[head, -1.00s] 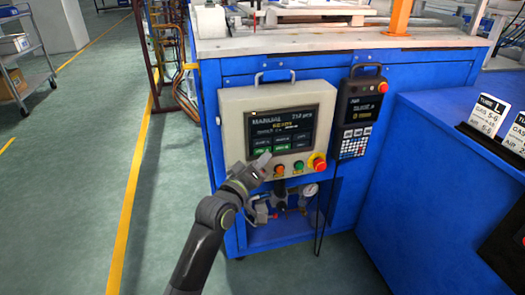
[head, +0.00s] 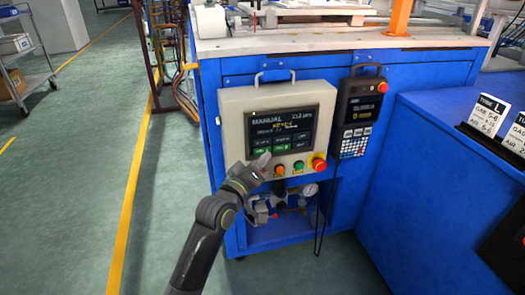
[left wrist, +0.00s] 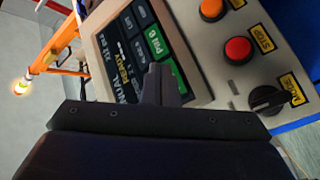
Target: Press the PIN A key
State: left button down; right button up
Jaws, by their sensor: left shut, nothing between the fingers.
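The control panel (head: 233,115) has a dark screen (head: 300,120) headed MANUAL, with two green keys at its bottom. The left green key (head: 262,151) is close to my left fingertips; its label is too small to read in the head view. My left gripper (head: 264,159) is shut and empty, in front of the screen's lower left corner. In the left wrist view the shut fingertips (left wrist: 158,70) overlap part of the lower green key (left wrist: 167,74). The other green key (left wrist: 157,41) is clear of them. I cannot tell whether the fingertips touch the screen. My right gripper is out of view.
The wrist view shows a red STOP button (left wrist: 238,49) and a black MODE knob (left wrist: 266,99). A keypad pendant (head: 358,110) hangs to the right.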

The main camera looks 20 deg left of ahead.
pick_arm(q)
jog(key=shift+w+a, duration=0.1)
jog(key=shift+w, duration=0.05)
dwell(0.4)
jog(key=shift+w+a+p, duration=0.1)
jog(key=shift+p, duration=0.2)
jog(key=shift+w, duration=0.1)
jog(key=shift+w+a, duration=0.2)
jog(key=shift+w, duration=0.05)
dwell(0.5)
jog(key=shift+s+d+p, duration=0.4)
jog(key=shift+s+p, duration=0.1)
jog(key=shift+s, duration=0.15)
dwell(0.3)
